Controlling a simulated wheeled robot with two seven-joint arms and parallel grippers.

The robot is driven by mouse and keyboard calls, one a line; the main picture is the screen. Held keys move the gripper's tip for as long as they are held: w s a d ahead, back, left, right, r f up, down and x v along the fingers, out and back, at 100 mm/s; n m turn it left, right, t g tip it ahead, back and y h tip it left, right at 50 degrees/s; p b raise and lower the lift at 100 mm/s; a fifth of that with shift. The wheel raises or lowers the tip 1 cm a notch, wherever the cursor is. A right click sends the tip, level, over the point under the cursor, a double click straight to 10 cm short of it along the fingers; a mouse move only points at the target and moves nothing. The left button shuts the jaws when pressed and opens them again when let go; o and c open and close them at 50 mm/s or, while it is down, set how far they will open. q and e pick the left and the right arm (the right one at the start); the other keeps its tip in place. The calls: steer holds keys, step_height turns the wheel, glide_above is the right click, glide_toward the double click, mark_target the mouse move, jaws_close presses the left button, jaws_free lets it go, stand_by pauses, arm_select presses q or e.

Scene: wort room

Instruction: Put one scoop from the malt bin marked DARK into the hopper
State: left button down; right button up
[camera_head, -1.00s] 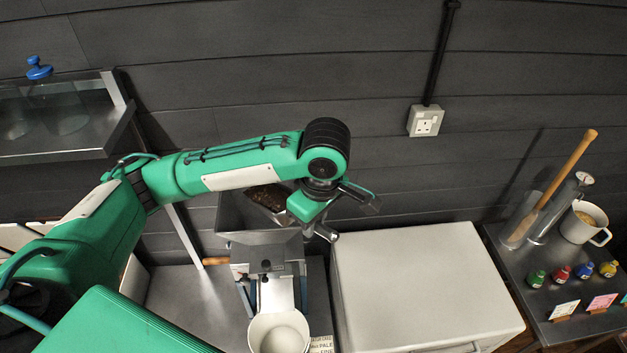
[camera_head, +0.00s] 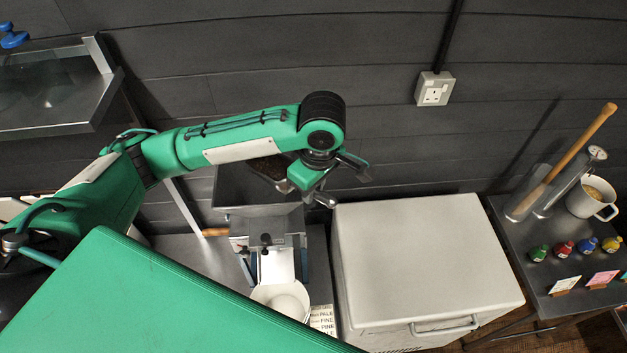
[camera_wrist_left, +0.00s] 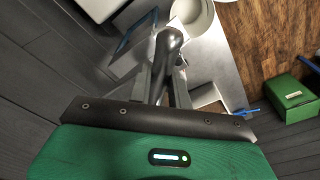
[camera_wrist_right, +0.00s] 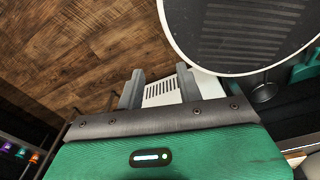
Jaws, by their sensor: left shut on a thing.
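My left gripper (camera_head: 318,190) is shut on the grey handle of a scoop; the handle (camera_wrist_left: 167,45) shows between the fingers in the left wrist view. In the head view dark brown grain (camera_head: 268,171) shows in the scoop pan at the hopper's (camera_head: 232,188) open top, left of the gripper. My wrist partly covers the pan, and I cannot tell how far it is tilted. A white bowl (camera_head: 287,298) is under the mill below the hopper. My right gripper (camera_wrist_right: 160,88) is open and empty in the right wrist view. No bin marked DARK is visible.
A white chest (camera_head: 420,255) stands right of the mill. A side table (camera_head: 510,240) holds a mug (camera_head: 592,197), glass cylinders and several coloured bottles. A printed card (camera_head: 322,318) is beside the bowl. A metal shelf (camera_head: 60,115) is at upper left.

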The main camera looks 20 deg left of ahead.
arm_select(q)
steer(key=shift+s+f, duration=0.1)
steer(key=shift+f, duration=0.25)
steer(key=shift+a+r+h, duration=0.2)
steer(key=shift+r+h, duration=0.1)
steer(key=shift+r, duration=0.4)
steer(key=shift+w+a+r+h, duration=0.2)
steer(key=shift+a+r+h, duration=0.25)
steer(key=shift+r+h, duration=0.25)
steer(key=shift+w+a+r+g+h, duration=0.1)
steer(key=shift+a+r+g+h, duration=0.15)
steer(key=shift+r, duration=0.3)
steer(key=shift+a+r+g+h, duration=0.15)
steer(key=shift+r+h, duration=0.2)
steer(key=shift+r, duration=0.25)
steer(key=shift+w+a+r+g+h, duration=0.1)
steer(key=shift+a+r+h, duration=0.15)
steer(key=shift+r, duration=0.3)
steer(key=w+a+r+g+h, duration=0.2)
steer(key=a+r+h, duration=0.3)
steer(key=a+h, duration=0.1)
steer(key=shift+w+a+r, duration=0.2)
steer(key=shift+a+r, duration=0.1)
steer(key=shift+a, duration=0.6)
steer(key=shift+h, duration=0.35)
